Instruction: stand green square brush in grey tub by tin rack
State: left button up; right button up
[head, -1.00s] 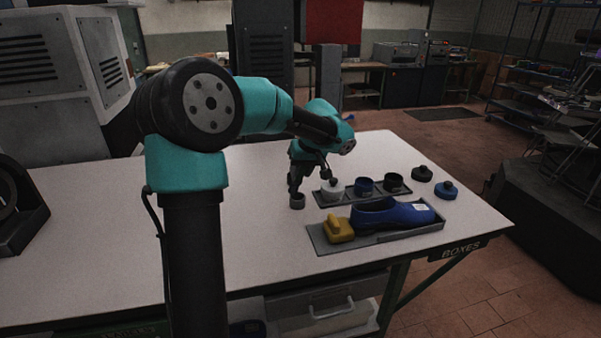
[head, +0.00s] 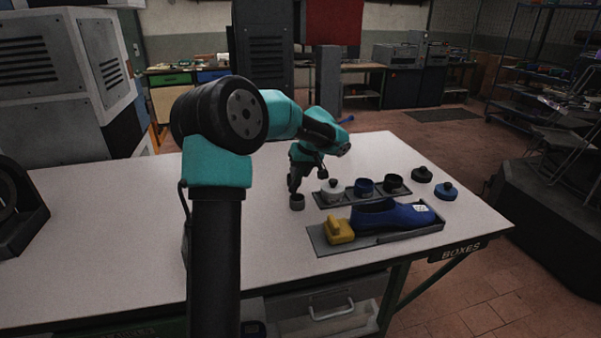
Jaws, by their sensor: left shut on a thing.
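The grey tub (head: 297,202) is a small open cup on the table, just left of the tin rack (head: 324,202). My left gripper (head: 294,185) is above the tub, pointing down. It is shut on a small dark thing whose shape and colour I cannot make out. No green square brush can be told apart anywhere in view. I cannot tell whether the held thing is inside the tub or just above it. My right gripper is not in view.
The rack holds a white tin (head: 333,192), a blue tin (head: 364,186) and a black tin (head: 392,182). Two lids lie to the right. In front, a tray (head: 322,241) holds a yellow block (head: 339,231) and a blue shoe (head: 385,215).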

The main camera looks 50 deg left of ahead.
pick_arm(q)
jog(key=shift+f, duration=0.25)
jog(key=shift+f, duration=0.4)
jog(key=o, duration=0.9)
jog(key=shift+r, duration=0.45)
jog(key=v, duration=1.2)
jog(key=shift+f, duration=0.15)
